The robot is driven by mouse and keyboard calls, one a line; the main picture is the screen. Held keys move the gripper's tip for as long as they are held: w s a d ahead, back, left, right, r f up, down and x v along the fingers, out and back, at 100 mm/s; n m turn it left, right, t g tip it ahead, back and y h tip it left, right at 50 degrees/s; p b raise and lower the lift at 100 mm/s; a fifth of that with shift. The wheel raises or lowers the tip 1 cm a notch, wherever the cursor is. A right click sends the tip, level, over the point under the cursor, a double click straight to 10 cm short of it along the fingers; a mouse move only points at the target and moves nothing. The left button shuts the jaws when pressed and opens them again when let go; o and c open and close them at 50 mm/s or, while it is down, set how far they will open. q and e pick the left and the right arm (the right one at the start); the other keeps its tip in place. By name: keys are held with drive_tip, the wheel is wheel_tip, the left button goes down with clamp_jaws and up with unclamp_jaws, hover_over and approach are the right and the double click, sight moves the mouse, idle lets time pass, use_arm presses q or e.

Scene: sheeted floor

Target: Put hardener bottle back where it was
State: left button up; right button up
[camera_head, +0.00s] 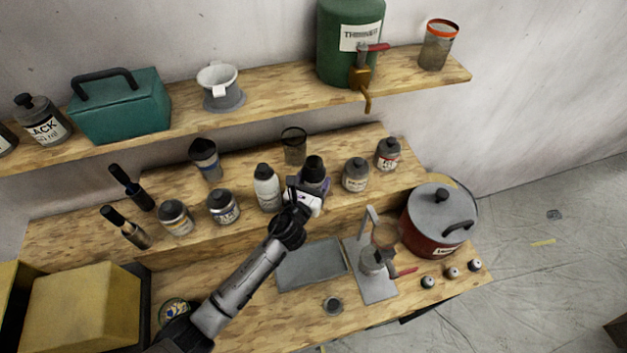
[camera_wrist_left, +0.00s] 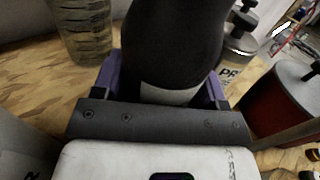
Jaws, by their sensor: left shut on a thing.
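My left gripper (camera_head: 311,187) is on the middle shelf and shut on a black bottle (camera_head: 313,167). In the left wrist view the black bottle (camera_wrist_left: 172,45) stands roughly upright between the purple fingers of my left gripper (camera_wrist_left: 162,88). A pale band shows low on it, but no name is readable, so I cannot tell that it is the hardener. Whether its base touches the shelf is hidden. A pale bottle (camera_head: 267,188) with a dark cap stands just left of it. My right gripper is not in view.
A mesh-like cup (camera_head: 294,147) stands behind the held bottle. Grey jars (camera_head: 356,174) and (camera_head: 388,154) stand to its right. A red pot (camera_head: 432,228), a grey tray (camera_head: 310,264) and a small stand (camera_head: 377,285) occupy the lower bench. A green thinner tank (camera_head: 340,60) sits above.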

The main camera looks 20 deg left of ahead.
use_arm(q)
drive_tip(key=o, duration=1.2)
drive_tip(key=shift+f, duration=0.1)
drive_tip(key=shift+s, duration=0.15)
drive_tip(key=s, duration=1.1)
drive_tip(key=shift+s+a, duration=0.15)
drive_tip(key=shift+s, duration=0.25)
